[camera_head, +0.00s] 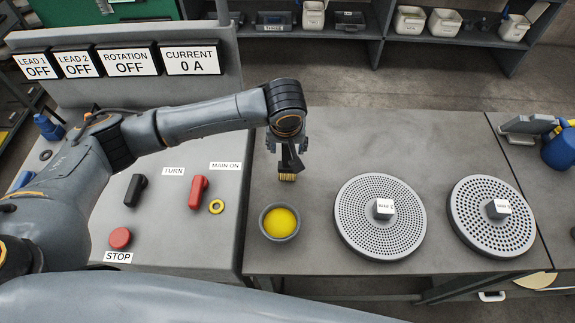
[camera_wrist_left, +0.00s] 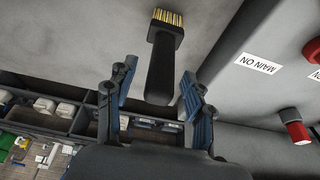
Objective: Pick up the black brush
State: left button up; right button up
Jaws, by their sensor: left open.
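The black brush (camera_wrist_left: 162,68) has a black handle and pale yellow bristles. In the left wrist view its handle end lies between the fingers of my left gripper (camera_wrist_left: 155,74), with a visible gap on each side. The bristles point away from the gripper. In the head view the brush bristles (camera_head: 287,177) show on the grey table, just below my left gripper (camera_head: 290,146), which hides part of the handle. My left gripper is open and points down. I cannot tell its exact height over the table. My right gripper is not in view.
A bowl of yellow material (camera_head: 265,222) stands near the brush. Two perforated discs (camera_head: 347,222) (camera_head: 462,220) lie to the right. The control panel (camera_head: 165,235) with red and black knobs is at the left. The table's back right is clear.

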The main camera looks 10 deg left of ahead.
pick_arm(q)
jog(key=shift+p+x, duration=0.3)
jog(key=shift+x, duration=1.55)
grip_shut()
jog(key=shift+r, duration=0.1)
